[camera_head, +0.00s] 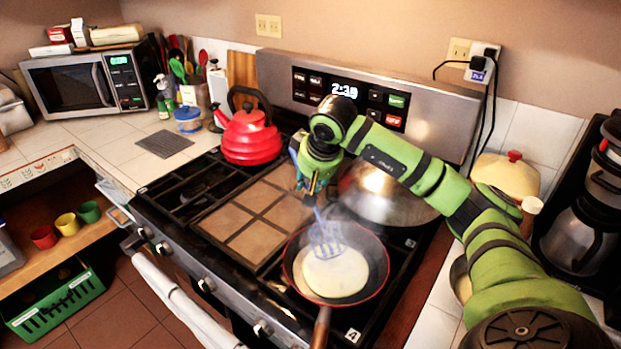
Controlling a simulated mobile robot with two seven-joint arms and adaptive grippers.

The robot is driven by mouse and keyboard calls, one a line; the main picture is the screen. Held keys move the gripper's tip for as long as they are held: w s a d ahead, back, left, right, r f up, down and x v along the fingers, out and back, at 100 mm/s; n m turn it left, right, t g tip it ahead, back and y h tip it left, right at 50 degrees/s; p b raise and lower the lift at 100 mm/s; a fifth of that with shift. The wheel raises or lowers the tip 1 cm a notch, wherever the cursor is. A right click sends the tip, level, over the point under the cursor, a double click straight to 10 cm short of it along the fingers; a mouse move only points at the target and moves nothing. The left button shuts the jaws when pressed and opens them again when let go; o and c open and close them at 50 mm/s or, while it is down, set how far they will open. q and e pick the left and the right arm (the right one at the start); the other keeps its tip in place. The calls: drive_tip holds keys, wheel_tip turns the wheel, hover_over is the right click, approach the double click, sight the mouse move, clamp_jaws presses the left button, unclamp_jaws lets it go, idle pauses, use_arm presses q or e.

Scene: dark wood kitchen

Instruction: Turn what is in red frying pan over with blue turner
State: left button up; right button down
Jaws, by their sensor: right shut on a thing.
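The red frying pan (374,289) sits on the front right burner of the stove, its wooden handle (320,327) pointing to the front. A pale round flat food (338,276), like a pancake, lies in it. The blue turner (326,238) has its slotted head over the far part of the food; I cannot tell whether it touches it. My right gripper (311,187) is shut on the turner's handle, above and behind the pan. My left gripper is not in view.
A metal wok or lid (385,197) stands right behind the pan, under my right arm. A red kettle (251,137) is on the back left burner. Tan tiles (250,213) cover the stove's middle. A coffee maker (580,235) stands at the right.

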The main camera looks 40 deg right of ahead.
sight(319, 209)
wheel_tip(319, 209, down, 3)
drive_tip(key=shift+r+b, duration=0.2)
drive_tip(key=shift+b, duration=0.65)
drive_tip(key=shift+s+a+b, duration=0.15)
drive_tip(key=shift+s+b, duration=0.1)
drive_tip(key=shift+s, duration=0.4)
drive_tip(key=shift+s+a+b, duration=0.15)
drive_tip(key=shift+s+b, duration=0.05)
drive_tip(key=shift+s, duration=0.45)
drive_tip(key=shift+s+a+r+b, duration=0.1)
drive_tip(key=shift+s+a+b, duration=0.2)
drive_tip(key=shift+s, duration=0.5)
drive_tip(key=shift+s+a+b, duration=0.1)
drive_tip(key=shift+s+b, duration=0.25)
drive_tip(key=shift+s, duration=0.4)
wheel_tip(319, 209, up, 9)
drive_tip(key=w+p, duration=0.1)
drive_tip(key=p, duration=0.7)
drive_tip(key=shift+w+r, duration=0.15)
drive_tip(key=shift+r, duration=0.05)
drive_tip(key=shift+d, duration=0.1)
drive_tip(key=shift+f, duration=0.1)
